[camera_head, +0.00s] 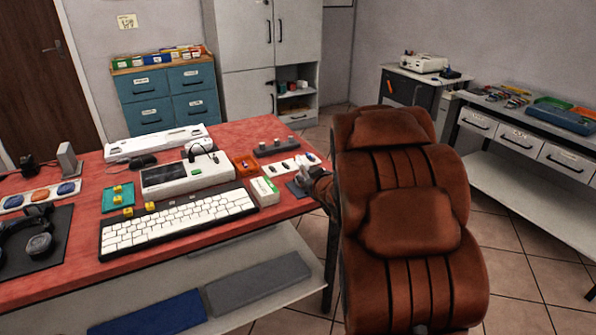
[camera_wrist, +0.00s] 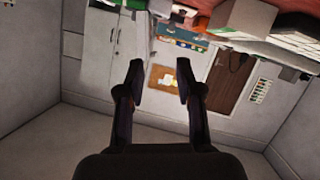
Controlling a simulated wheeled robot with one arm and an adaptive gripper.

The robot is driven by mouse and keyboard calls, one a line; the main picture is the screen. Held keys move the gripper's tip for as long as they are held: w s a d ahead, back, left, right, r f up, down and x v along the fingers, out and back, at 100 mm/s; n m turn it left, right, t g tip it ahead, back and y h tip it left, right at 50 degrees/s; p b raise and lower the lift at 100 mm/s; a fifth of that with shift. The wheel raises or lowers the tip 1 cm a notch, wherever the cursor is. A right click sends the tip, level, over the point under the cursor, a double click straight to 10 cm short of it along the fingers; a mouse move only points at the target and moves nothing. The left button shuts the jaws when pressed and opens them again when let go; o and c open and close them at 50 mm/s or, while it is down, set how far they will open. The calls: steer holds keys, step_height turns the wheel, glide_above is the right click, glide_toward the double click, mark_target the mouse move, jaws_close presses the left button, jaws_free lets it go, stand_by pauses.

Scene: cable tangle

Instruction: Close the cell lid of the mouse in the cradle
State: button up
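My gripper (camera_wrist: 159,75) shows in the wrist view with its two dark fingers apart and nothing between them. A rounded dark shape (camera_head: 142,160) and a white object with a black cable (camera_head: 200,146) lie further back; I cannot tell if either is a mouse.
A brown chair (camera_head: 412,225) stands against the table's right end. A white keyboard (camera_head: 175,222), a grey-white device (camera_head: 186,177) and a white-green box (camera_head: 264,191) crowd the tabletop. A side bench (camera_head: 530,185) stands at right. Tiled floor is open between bench and chair.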

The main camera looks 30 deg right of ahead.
mark_target(300, 165)
steer(key=shift+w+d+f+n+t+y+b, duration=0.15)
steer(key=shift+w+d+t+y+b, duration=0.45)
steer(key=shift+w, duration=0.95)
steer(key=shift+w+d+f+n+t+b, duration=0.1)
steer(key=shift+w+d+f+n+t, duration=0.15)
steer(key=shift+w+t, duration=1)
steer(key=shift+w+d+f+n+t+y+b, duration=0.1)
steer(key=shift+w+d+t+y+b, duration=0.25)
steer(key=shift+w, duration=1.55)
steer(key=shift+d, duration=0.1)
jaws_close()
